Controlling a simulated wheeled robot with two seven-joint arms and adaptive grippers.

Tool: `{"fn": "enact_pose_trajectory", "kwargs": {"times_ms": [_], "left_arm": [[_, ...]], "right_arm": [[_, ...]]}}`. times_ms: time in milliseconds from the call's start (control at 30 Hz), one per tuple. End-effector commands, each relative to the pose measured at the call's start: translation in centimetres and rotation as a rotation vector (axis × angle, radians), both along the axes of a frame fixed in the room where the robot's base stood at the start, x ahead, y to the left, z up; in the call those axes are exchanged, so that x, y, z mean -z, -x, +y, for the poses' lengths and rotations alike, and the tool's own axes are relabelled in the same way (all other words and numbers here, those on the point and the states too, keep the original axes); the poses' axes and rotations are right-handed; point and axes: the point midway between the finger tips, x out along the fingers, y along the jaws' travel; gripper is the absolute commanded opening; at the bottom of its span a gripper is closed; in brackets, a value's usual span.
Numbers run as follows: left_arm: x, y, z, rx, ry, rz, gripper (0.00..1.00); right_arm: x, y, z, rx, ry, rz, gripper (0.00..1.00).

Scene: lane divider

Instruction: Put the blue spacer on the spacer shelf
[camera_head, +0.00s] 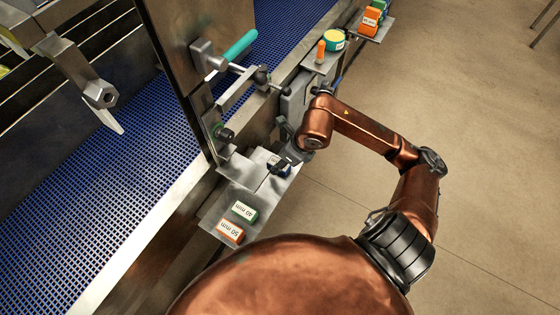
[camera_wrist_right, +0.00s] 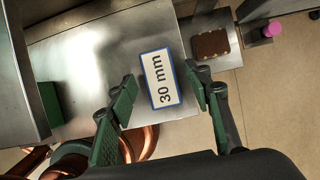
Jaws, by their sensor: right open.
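The blue spacer (camera_wrist_right: 161,79) has a white top marked 30 mm and blue edges. In the right wrist view it lies on the bare metal spacer shelf (camera_wrist_right: 95,55), between the two fingers of my right gripper (camera_wrist_right: 164,98). The fingers are open, with green pads, and a gap shows on the left side; contact on the right side is hard to tell. In the head view my right gripper (camera_head: 286,163) is at the far end of the shelf (camera_head: 213,212) and partly hides the blue spacer (camera_head: 276,170). My left gripper is not in view.
A green 40 mm spacer (camera_head: 244,211) and an orange 50 mm spacer (camera_head: 231,232) lie on the near part of the shelf. The blue conveyor (camera_head: 100,200) runs along the left. A teal-handled clamp (camera_head: 239,48) stands beyond. Open floor is at right.

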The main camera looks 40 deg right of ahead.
Motion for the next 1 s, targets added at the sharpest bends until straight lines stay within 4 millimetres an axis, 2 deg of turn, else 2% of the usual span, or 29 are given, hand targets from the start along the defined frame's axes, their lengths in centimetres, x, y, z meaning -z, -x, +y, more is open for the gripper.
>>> {"fn": "enact_pose_trajectory", "kwargs": {"times_ms": [300, 500, 700, 1000], "left_arm": [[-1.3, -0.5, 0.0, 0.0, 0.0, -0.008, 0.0], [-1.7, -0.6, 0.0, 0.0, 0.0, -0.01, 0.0], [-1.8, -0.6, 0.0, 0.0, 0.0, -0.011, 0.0], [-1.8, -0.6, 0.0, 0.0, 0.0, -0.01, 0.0]], "right_arm": [[-6.3, 2.3, -1.1, 0.0, 0.005, -0.004, 0.46], [-9.2, 3.4, -1.5, 0.001, 0.003, -0.002, 0.46], [-10.3, 3.9, -1.6, 0.0, 0.002, -0.001, 0.46], [-10.3, 3.9, -1.6, 0.0, 0.001, 0.0, 0.46]]}}
